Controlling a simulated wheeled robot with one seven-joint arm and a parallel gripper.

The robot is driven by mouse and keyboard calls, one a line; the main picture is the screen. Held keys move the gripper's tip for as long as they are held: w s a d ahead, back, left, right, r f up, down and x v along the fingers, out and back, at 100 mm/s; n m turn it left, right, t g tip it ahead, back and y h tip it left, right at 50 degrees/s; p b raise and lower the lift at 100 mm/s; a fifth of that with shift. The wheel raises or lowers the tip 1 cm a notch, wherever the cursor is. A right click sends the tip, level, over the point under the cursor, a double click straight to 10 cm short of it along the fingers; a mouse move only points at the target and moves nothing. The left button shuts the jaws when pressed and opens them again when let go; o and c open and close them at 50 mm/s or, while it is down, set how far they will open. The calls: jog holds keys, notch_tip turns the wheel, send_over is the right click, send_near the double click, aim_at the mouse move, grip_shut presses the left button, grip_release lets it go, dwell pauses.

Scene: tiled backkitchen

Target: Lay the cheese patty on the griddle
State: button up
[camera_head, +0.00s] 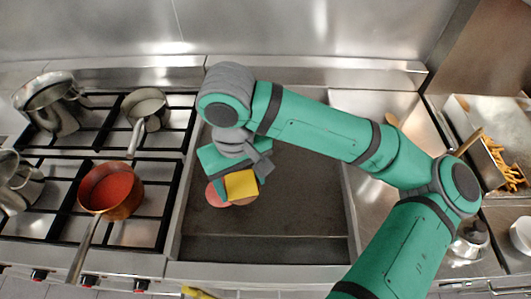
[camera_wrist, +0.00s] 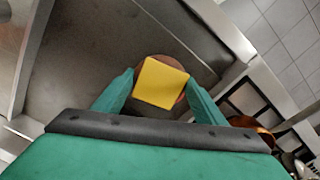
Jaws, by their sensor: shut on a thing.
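The cheese patty, a brown round patty with a square yellow cheese slice on top (camera_head: 241,185), is between the fingers of my gripper (camera_head: 243,180). In the wrist view the cheese patty (camera_wrist: 160,84) sits between both green fingers of my gripper (camera_wrist: 160,88), which are shut on its sides. The patty looks level, cheese up. It is over the left part of the dark griddle (camera_head: 300,215); I cannot tell whether it touches the surface. A pinkish round patty (camera_head: 214,196) shows just left of it, partly hidden by my gripper.
A tray of fries (camera_head: 508,168) is at the right. The griddle's right and front areas are clear.

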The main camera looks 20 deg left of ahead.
jog(key=w+d+n, duration=0.1)
jog(key=w+d, duration=0.2)
jog(key=d, duration=1.8)
send_over(289, 193)
jog(key=d, duration=0.1)
jog(key=f, duration=0.7)
jog(key=shift+s+f, duration=0.2)
jog(key=shift+f, duration=0.2)
jog(key=shift+w+a+f, duration=0.15)
jog(key=shift+a+f, duration=0.15)
jog(key=shift+f, duration=0.3)
jog(key=f, duration=0.3)
jog(key=shift+a, duration=0.35)
jog(key=shift+f, duration=0.3)
jog(key=shift+d, duration=0.1)
